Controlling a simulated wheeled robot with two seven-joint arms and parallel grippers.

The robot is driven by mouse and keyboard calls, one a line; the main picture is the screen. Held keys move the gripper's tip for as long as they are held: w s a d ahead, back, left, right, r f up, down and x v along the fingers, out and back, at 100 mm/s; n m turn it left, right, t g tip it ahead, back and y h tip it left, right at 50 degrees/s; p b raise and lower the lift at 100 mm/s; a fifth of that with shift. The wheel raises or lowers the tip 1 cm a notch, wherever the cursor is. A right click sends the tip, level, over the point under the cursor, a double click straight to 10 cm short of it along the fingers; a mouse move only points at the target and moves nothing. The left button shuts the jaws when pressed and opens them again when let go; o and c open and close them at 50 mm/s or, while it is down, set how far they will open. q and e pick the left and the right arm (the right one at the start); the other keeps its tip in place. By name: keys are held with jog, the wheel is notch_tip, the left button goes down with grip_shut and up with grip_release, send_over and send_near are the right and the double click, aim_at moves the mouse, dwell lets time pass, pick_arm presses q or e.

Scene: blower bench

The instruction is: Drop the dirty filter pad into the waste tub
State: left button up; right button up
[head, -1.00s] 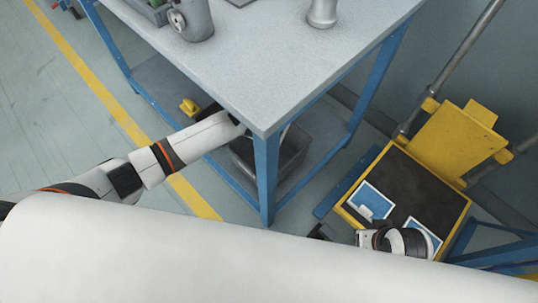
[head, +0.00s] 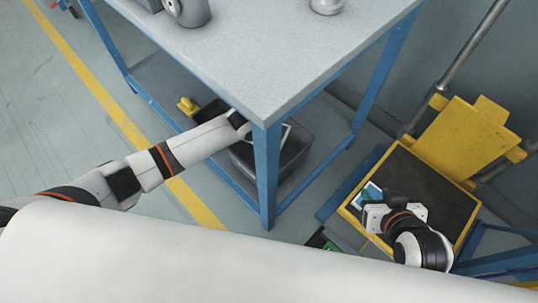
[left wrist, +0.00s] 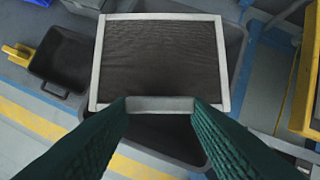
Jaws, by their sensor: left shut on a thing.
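The dirty filter pad (left wrist: 160,62), a dark mesh in a pale frame, fills the middle of the left wrist view. My left gripper (left wrist: 160,108) is shut on its near edge. The pad is over the large grey tub (left wrist: 236,45), covering much of its opening; I cannot tell the height between them. In the head view this tub (head: 262,168) stands under the bench, partly behind a blue leg, and the bench top hides my left gripper. My right gripper (head: 376,212) is over the yellow-rimmed tray at the right; its fingers are not clear.
A smaller dark bin (left wrist: 62,62) with a yellow object (left wrist: 20,54) stands beside the tub. The bench top (head: 250,60) and its blue leg (head: 267,175) are close to my left arm. The yellow-rimmed tray (head: 462,240) holds a blue-and-white card (head: 371,190).

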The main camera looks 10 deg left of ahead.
jog(key=shift+w+a+r, duration=0.1)
jog(key=shift+w, duration=0.1)
pick_arm(q)
jog(key=o, duration=1.3)
jog(key=shift+o, duration=0.2)
pick_arm(e)
jog(key=shift+s, duration=0.1)
pick_arm(q)
jog(key=p+v, duration=0.3)
jog(key=v, duration=0.4)
jog(key=shift+r, duration=0.2)
pick_arm(e)
jog(key=s+d+f+g+h, duration=0.1)
jog(key=s+d+f+g, duration=0.1)
jog(key=s+g, duration=0.3)
jog(key=s+d, duration=0.1)
jog(key=s, duration=0.3)
pick_arm(q)
jog(key=shift+s, duration=0.1)
